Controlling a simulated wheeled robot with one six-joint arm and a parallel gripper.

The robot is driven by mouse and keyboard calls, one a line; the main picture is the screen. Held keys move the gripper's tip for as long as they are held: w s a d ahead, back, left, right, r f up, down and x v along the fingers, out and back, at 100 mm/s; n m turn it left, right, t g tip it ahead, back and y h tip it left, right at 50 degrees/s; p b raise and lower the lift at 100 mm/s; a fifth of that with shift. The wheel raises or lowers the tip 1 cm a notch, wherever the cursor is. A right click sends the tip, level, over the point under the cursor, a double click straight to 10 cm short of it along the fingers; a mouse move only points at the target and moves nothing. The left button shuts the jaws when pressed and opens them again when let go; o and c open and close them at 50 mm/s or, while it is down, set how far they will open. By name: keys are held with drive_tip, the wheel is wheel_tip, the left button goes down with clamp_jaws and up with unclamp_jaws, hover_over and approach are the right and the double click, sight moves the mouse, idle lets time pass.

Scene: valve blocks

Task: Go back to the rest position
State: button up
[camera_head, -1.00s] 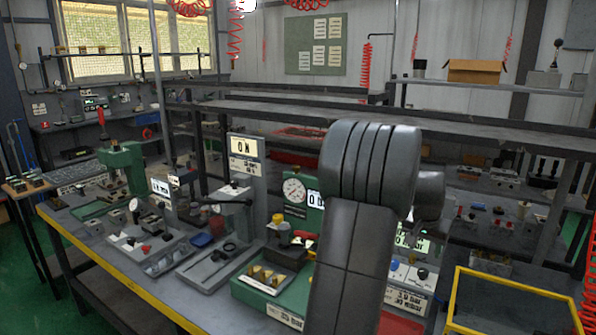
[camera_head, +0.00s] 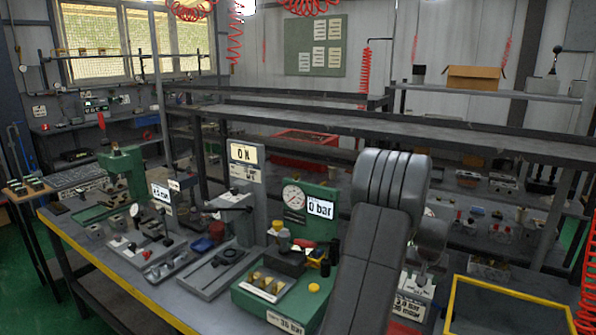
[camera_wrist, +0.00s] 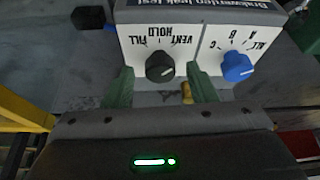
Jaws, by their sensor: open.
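My gripper (camera_wrist: 158,70) shows in the wrist view as two green fingers spread apart with nothing between them. Beyond the fingertips is a white control panel (camera_wrist: 202,42), seen upside down. It has a black knob (camera_wrist: 160,66) marked FILL, HOLD and VENT and a blue knob (camera_wrist: 237,66) marked A, B, C and ALL. The black knob appears between the fingers; I cannot tell how far it is from them. In the head view my arm rises at the right of the bench, and my gripper is hidden behind it.
Left of my arm stands a green test station with a round gauge (camera_head: 293,196) and a "0 bar" display (camera_head: 320,207). Brass parts sit in a white tray (camera_head: 250,289). A yellow-framed bin (camera_head: 514,289) is at right.

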drive_tip(key=shift+s+d+r+n+y+p, duration=0.1)
drive_tip(key=shift+n+y+p, duration=0.4)
drive_tip(key=shift+n, duration=0.55)
drive_tip(key=shift+w+d+f+n+y+p, duration=0.1)
drive_tip(key=shift+n+y+p, duration=0.2)
drive_tip(key=shift+n+p, duration=0.6)
drive_tip(key=shift+s+d+r+n+y+p, duration=0.1)
drive_tip(key=shift+n+y+p, duration=0.25)
drive_tip(key=shift+n, duration=0.9)
drive_tip(key=b+v, duration=0.2)
drive_tip(key=v, duration=1)
drive_tip(key=shift+s+d, duration=0.1)
drive_tip(key=shift+b, duration=0.3)
